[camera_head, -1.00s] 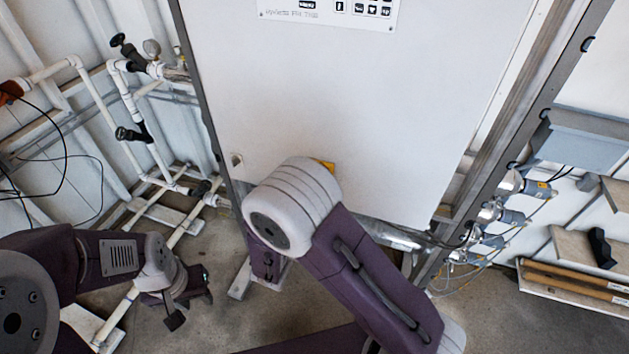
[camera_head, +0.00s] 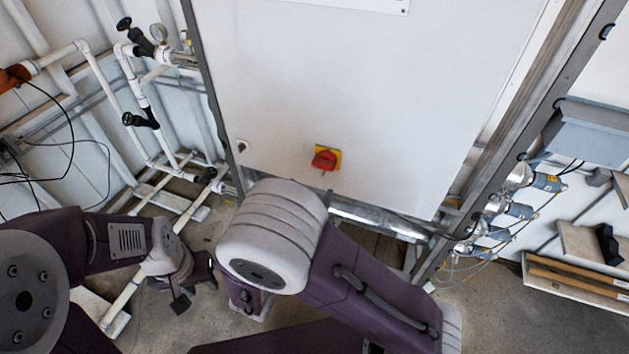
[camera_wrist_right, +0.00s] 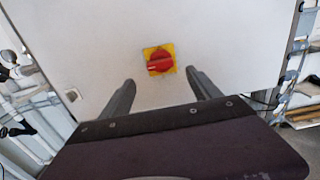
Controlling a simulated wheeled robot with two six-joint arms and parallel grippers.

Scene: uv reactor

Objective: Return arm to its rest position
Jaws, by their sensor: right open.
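My right arm (camera_head: 370,290) reaches up from the bottom of the head view, and its pale grey joint (camera_head: 270,235) stands in front of the cabinet's lower edge. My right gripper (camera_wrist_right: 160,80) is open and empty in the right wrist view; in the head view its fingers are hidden. A red rotary switch on a yellow plate (camera_head: 325,159) is on the white cabinet door. It also shows in the right wrist view (camera_wrist_right: 160,62), just beyond and between the fingertips, apart from them. My left gripper (camera_head: 195,285) hangs at lower left with its fingers apart, empty.
The white cabinet (camera_head: 350,80) fills the middle. White pipes (camera_head: 120,95) with black valves stand at left, close to my left arm. Metal fittings with cables (camera_head: 500,215) and a shelf (camera_head: 580,280) are at right. Bare floor shows at lower right.

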